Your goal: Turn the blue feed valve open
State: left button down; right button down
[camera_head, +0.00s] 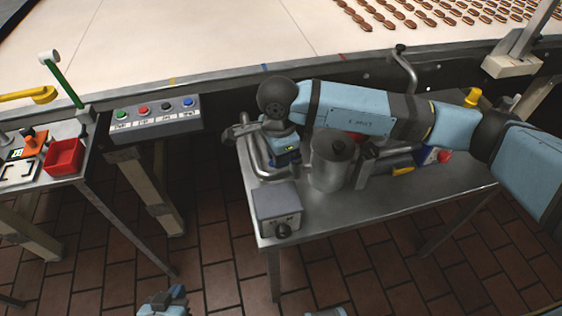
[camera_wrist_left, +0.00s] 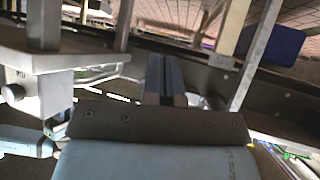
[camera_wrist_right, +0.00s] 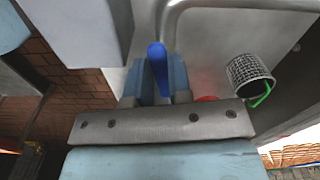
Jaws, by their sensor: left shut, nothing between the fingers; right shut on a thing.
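The blue feed valve handle (camera_wrist_right: 157,66) stands between the fingers of my right gripper (camera_wrist_right: 158,82) in the right wrist view. The right gripper is shut on it. In the head view my right arm reaches in from the right, and its hand (camera_head: 286,150) points down beside the steel pipework; the handle cannot be made out there. My left gripper (camera_head: 165,302) shows at the bottom edge of the head view, away from the valve. In the left wrist view its fingers (camera_wrist_left: 165,82) are together and empty.
A steel canister (camera_head: 331,165) and a grey box with a dark knob (camera_head: 278,208) stand close to the right hand on the metal table. A button panel (camera_head: 155,120) is to the left. A red bin (camera_head: 64,157) sits on the far-left table. The conveyor (camera_head: 220,40) runs behind.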

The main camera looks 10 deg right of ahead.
jog(key=shift+w+m, duration=0.2)
jog(key=shift+m, duration=0.3)
jog(key=shift+w+m+b, duration=0.1)
jog(key=shift+m+b, duration=0.2)
jog(key=c, duration=1)
grip_release()
jog(key=shift+c, duration=0.2)
jog(key=shift+r, duration=0.1)
jog(key=shift+r, duration=0.35)
notch_tip(320, 180, up, 13)
